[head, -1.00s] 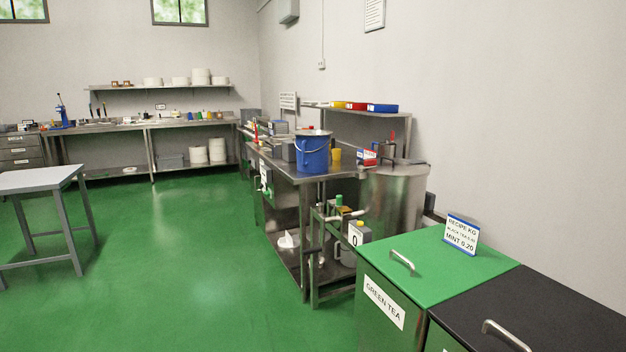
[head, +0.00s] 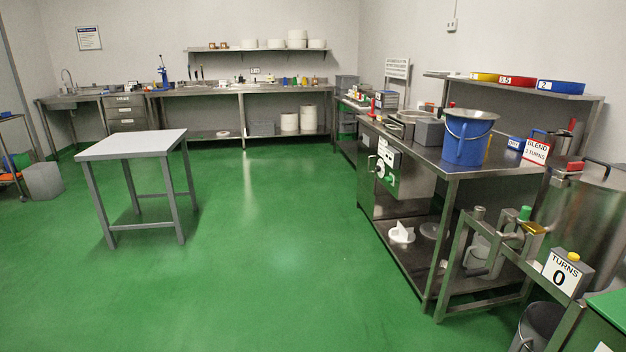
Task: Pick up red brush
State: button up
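I cannot pick out the red brush for certain. A small upright red item (head: 373,108) stands at the far left end of the right-hand steel bench, too small to tell what it is. Another small red item (head: 571,124) shows behind the blend sign at the right, also unclear. Some red or orange shows low on the cart at the far left edge. My gripper is not in view.
The steel bench (head: 468,172) at the right holds a blue bucket (head: 466,143) and metal boxes. A small grey table (head: 131,145) stands at the left. A long bench (head: 220,90) lines the back wall. Open green floor (head: 270,250) lies between them.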

aim_at(370, 116)
jog(key=i+u, duration=0.15)
jog(key=i, duration=1.75)
jog(key=i+z, duration=0.1)
jog(key=i, duration=0.35)
jog(key=i+j+z, duration=0.1)
jog(key=i, duration=0.4)
jog(key=i+j+z, duration=0.15)
jog(key=i, duration=0.3)
jog(key=i+j+z, duration=0.1)
jog(key=i, duration=0.4)
jog(key=i+j+z, duration=0.5)
jog(key=i+j, duration=0.3)
jog(key=i+j+z, duration=0.1)
jog(key=i+j, duration=0.25)
jog(key=j, duration=0.2)
jog(key=i+j+z, duration=0.1)
jog(key=i+j, duration=0.25)
jog(key=j, duration=0.15)
